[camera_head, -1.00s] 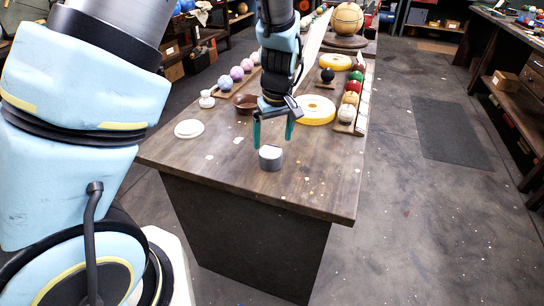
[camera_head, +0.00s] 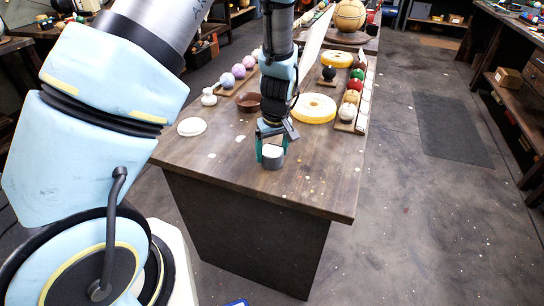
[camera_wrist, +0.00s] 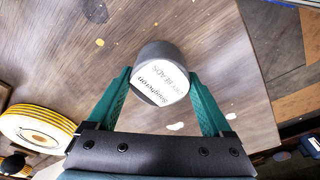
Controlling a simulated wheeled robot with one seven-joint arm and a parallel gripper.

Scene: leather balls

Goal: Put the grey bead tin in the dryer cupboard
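The grey bead tin (camera_head: 272,158) stands on the wooden table near its front end. My gripper (camera_head: 271,152) is low over the table at the tin. In the wrist view my gripper (camera_wrist: 163,85) is open, with one green finger on each side of the tin. A gap shows beside the tin's lower sides, and I cannot tell whether the fingertips touch it. No dryer cupboard can be made out in these views.
A white disc (camera_head: 192,127), a brown bowl (camera_head: 248,102) and a yellow ring (camera_head: 314,109) lie farther back on the table (camera_head: 230,165). Racks of coloured balls (camera_head: 351,97) line both sides. Open floor (camera_head: 420,220) lies to the right.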

